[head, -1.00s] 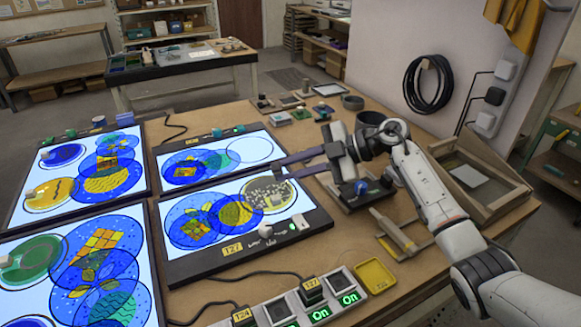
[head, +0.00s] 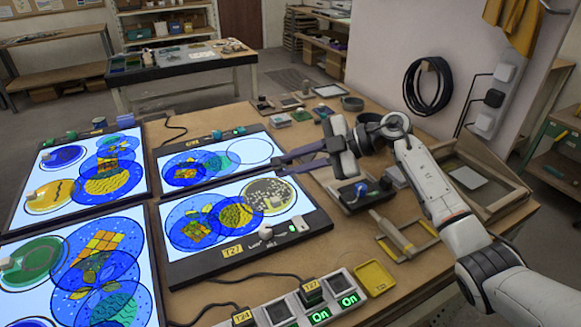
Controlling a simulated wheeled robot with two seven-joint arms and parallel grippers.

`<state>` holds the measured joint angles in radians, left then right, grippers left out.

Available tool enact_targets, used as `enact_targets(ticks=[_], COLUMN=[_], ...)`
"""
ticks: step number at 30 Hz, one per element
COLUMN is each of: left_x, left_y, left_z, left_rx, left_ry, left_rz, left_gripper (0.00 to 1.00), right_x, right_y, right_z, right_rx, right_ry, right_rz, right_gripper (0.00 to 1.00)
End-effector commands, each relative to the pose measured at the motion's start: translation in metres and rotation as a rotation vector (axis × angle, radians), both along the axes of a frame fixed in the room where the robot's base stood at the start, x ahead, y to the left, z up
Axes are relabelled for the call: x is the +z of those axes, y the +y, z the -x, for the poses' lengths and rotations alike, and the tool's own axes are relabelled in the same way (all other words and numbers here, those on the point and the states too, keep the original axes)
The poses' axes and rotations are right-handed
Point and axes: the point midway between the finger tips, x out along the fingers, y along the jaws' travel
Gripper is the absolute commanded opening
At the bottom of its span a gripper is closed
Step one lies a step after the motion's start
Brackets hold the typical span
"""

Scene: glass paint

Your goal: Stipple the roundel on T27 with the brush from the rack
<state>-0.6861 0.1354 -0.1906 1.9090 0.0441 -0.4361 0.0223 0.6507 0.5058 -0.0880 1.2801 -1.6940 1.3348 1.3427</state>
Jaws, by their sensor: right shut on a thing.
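The T27 light panel (head: 172,272) lies lit on the bench, with blue glass discs on it. Its speckled roundel (head: 267,197), dark with many pale dots, is at the right end. My right gripper (head: 280,166) reaches in from the right, its two long dark fingers just above the roundel's far side. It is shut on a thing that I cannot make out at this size. A pale-handled tool, brush-like (head: 392,231), lies across a small wooden rack (head: 425,243) right of the panel. My left gripper is not in view.
A black tray with a blue knob (head: 361,189) stands under my right wrist. A yellow dish (head: 374,277) and a switch box (head: 331,308) reading On are at the front. Other lit panels (head: 151,168) fill the left and back. A wooden frame (head: 480,182) is at right.

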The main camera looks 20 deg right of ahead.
Motion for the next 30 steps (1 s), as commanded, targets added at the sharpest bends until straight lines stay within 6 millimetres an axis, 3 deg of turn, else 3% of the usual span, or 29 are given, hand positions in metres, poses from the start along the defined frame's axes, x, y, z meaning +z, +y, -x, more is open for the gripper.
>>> enact_targets(ticks=[9, 24, 30], left_x=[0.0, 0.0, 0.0], left_y=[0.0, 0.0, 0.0], left_z=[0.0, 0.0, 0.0], left_rx=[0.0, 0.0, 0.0], left_ry=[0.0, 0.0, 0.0], left_rz=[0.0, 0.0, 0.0], left_gripper=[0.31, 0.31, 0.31], right_x=[0.0, 0.001, 0.0], right_y=[0.003, 0.047, 0.052], right_z=[-0.001, -0.016, -0.017], right_rx=[0.001, 0.0, 0.0], right_ry=[-0.001, -0.002, -0.001], right_rz=[-0.002, -0.002, -0.001], right_gripper=[0.0, 0.0, 0.0])
